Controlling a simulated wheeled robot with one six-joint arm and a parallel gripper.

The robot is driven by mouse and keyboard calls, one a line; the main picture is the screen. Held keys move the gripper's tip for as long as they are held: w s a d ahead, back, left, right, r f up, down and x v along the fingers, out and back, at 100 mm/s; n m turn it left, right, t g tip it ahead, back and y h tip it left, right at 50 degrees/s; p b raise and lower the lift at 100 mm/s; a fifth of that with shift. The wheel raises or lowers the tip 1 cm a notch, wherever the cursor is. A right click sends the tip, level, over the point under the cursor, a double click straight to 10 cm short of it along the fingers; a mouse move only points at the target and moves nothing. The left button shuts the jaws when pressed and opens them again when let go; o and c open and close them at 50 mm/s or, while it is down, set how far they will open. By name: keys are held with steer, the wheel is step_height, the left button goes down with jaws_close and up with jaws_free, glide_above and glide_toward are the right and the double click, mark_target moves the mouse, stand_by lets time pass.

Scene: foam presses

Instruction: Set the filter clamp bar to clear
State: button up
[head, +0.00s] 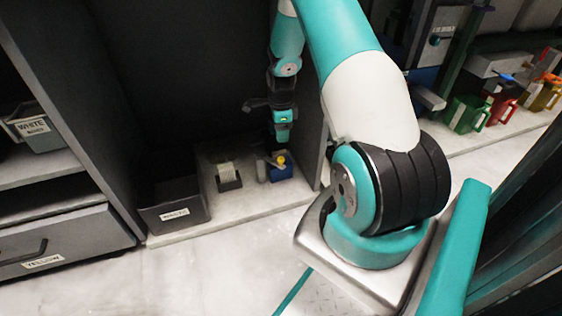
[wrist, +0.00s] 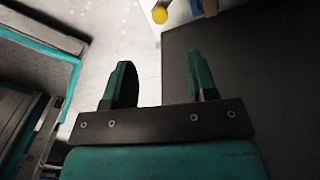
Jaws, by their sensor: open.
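I cannot pick out a filter clamp bar for certain in either view. A small blue block (head: 281,173) with a yellow knob (head: 281,160) sits on the low pale shelf in the head view. The yellow knob also shows at the top of the wrist view (wrist: 159,14), beyond my fingertips, with a bit of blue beside it. My gripper (head: 282,143) hangs above the blue block, apart from it. In the wrist view its two green fingers (wrist: 158,72) stand wide apart with nothing between them.
A dark waste bin (head: 172,216) and a small dark stand with a pale card (head: 228,176) are left of the blue block. A dark side panel (head: 311,140) stands close on the right. Green (head: 465,114), red (head: 501,108) and yellow jugs line the right bench.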

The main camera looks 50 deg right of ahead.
mark_target(281, 158)
step_height(281, 158, down, 12)
steer(key=b, duration=0.5)
steer(key=shift+r, duration=0.2)
jaws_close()
